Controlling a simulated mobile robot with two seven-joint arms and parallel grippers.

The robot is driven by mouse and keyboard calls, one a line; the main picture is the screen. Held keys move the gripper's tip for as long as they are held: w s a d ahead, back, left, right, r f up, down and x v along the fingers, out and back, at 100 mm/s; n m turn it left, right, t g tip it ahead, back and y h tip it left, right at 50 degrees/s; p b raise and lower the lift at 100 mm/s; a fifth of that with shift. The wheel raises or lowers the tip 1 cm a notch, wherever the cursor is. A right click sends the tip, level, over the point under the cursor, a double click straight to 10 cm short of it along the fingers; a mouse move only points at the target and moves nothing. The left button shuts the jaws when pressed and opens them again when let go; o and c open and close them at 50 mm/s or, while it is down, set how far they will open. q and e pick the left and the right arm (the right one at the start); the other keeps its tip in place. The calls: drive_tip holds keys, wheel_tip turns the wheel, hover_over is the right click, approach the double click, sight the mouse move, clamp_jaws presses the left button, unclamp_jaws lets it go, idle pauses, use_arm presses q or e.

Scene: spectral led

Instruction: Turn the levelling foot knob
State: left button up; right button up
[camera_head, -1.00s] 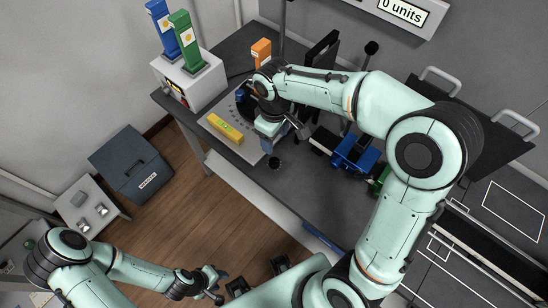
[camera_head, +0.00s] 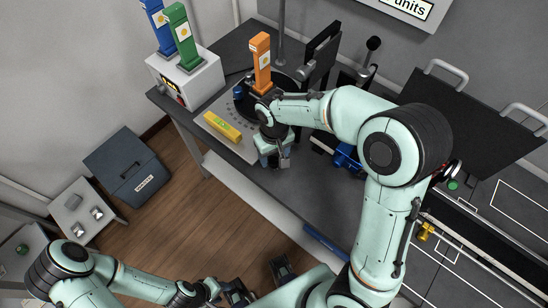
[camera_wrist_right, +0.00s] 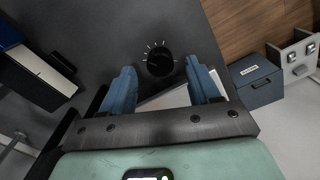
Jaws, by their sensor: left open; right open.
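The levelling foot knob (camera_wrist_right: 159,61) is round and black, with white tick marks around it, on a dark grey surface in the right wrist view. My right gripper (camera_wrist_right: 161,68) is open, with one blue finger on each side of the knob in that view. I cannot tell whether the fingers touch it or are still above it. In the head view my right gripper (camera_head: 276,158) is over the bench's front edge and hides the knob. A yellow spirit level (camera_head: 222,127) with a green vial lies on a pale plate to its left. My left gripper (camera_head: 213,290) is open, low over the floor.
The dark bench (camera_head: 200,101) holds an orange upright piece (camera_head: 261,62), a black panel (camera_head: 322,55) and a blue device (camera_head: 347,157). A white box (camera_head: 190,80) with blue and green pieces stands at the bench's left end. A dark grey bin (camera_head: 127,168) is on the floor.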

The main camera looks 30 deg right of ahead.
sight(274, 162)
drive_tip(key=shift+f, duration=1.1)
drive_tip(key=c, duration=1)
drive_tip(key=shift+c, duration=0.2)
drive_tip(key=shift+n, duration=0.3)
drive_tip(key=n, duration=0.4)
drive_tip(key=n+p, duration=0.1)
drive_tip(key=n, duration=0.4)
drive_tip(key=shift+n, duration=0.4)
